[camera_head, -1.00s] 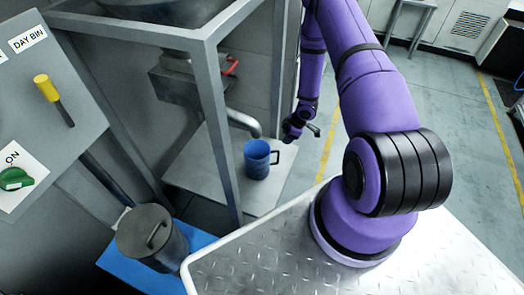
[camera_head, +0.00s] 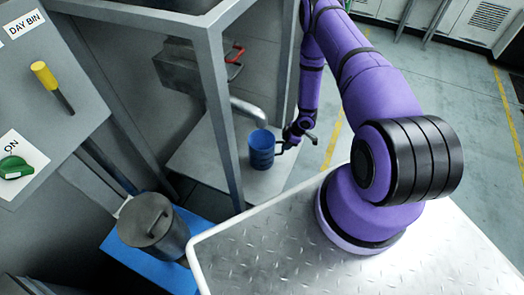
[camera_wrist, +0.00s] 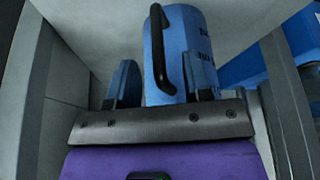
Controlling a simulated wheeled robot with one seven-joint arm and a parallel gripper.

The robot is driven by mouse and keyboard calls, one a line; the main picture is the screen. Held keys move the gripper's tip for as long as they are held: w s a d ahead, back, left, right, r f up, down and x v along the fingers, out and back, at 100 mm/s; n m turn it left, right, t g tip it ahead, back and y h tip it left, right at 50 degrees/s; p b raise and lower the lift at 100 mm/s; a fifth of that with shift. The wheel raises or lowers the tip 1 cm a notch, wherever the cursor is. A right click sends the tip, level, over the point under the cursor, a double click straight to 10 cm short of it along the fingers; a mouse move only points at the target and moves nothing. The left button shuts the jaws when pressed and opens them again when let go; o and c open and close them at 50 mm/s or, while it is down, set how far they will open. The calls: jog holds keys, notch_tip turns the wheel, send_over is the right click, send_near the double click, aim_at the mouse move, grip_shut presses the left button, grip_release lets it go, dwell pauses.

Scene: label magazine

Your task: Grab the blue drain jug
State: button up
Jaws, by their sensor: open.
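The blue drain jug (camera_head: 261,152) stands upright on the pale shelf (camera_head: 205,165) under the grey metal spout. Its dark handle is on the right side, towards my gripper (camera_head: 291,141). In the wrist view the blue jug (camera_wrist: 200,45) is just ahead, with its black handle (camera_wrist: 158,45) facing me. My gripper (camera_wrist: 163,80) is open, one finger on each side of the handle in the picture. I cannot tell whether the fingers are far enough forward to surround the handle, or whether they touch it.
A lidded grey pot (camera_head: 153,228) stands on a blue platform (camera_head: 118,243) at lower left. The floor to the right is open.

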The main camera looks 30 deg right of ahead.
jog(key=shift+x, duration=1.5)
